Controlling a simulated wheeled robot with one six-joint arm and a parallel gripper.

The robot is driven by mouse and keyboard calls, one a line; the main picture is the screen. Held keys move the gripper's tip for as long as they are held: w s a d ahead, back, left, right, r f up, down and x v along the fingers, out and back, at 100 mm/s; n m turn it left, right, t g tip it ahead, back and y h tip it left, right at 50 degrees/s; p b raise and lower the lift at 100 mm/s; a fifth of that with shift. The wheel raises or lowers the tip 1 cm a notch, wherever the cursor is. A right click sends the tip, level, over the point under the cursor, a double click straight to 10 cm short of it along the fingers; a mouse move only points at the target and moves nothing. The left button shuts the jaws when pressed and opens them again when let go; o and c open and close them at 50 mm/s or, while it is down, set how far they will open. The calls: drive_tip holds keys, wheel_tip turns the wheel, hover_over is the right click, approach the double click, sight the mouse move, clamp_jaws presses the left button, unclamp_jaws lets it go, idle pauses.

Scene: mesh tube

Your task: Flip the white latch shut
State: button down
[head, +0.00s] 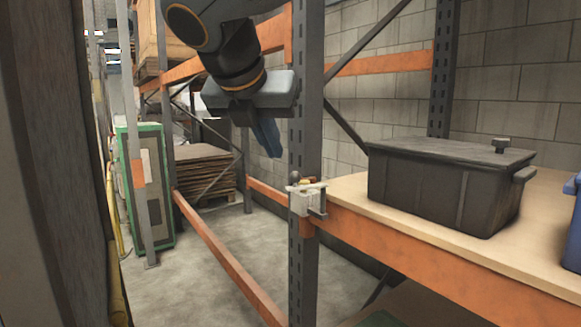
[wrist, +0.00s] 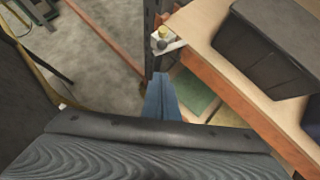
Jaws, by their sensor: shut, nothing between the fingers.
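The white latch (head: 306,200) is mounted at the left front corner of the wooden shelf, beside the grey upright post. It has a pale body with a small yellowish piece on top and a grey bar at its right side. In the wrist view the latch (wrist: 167,42) shows beyond my fingertips, with a yellow-topped knob on it. My gripper (head: 268,140) hangs above and to the left of the latch in the head view, apart from it. Its blue fingers are shut and empty; they also show in the wrist view (wrist: 161,97). I cannot tell the latch's exact position.
A dark lidded crate (head: 440,185) stands on the wooden shelf (head: 365,200) right of the latch. A blue bin (head: 573,235) is at the right edge. The grey upright post (head: 305,120) stands close to the latch. Open floor lies left.

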drive_tip(key=shift+w+f, duration=0.1)
drive_tip(key=p, duration=0.2)
approach(294, 179)
wheel_tip(294, 179, down, 3)
drive_tip(key=shift+w+d+f+p, duration=0.15)
drive_tip(key=shift+w+f, duration=0.1)
drive_tip(key=shift+w, duration=0.45)
drive_tip(key=shift+w+d+f+p, duration=0.1)
drive_tip(key=shift+w+d+f, duration=0.15)
drive_tip(key=shift+w, duration=0.4)
drive_tip(key=shift+w+d+f+p, duration=0.15)
drive_tip(key=shift+w+f, duration=0.1)
drive_tip(key=shift+w, duration=0.45)
drive_tip(key=shift+w, duration=0.1)
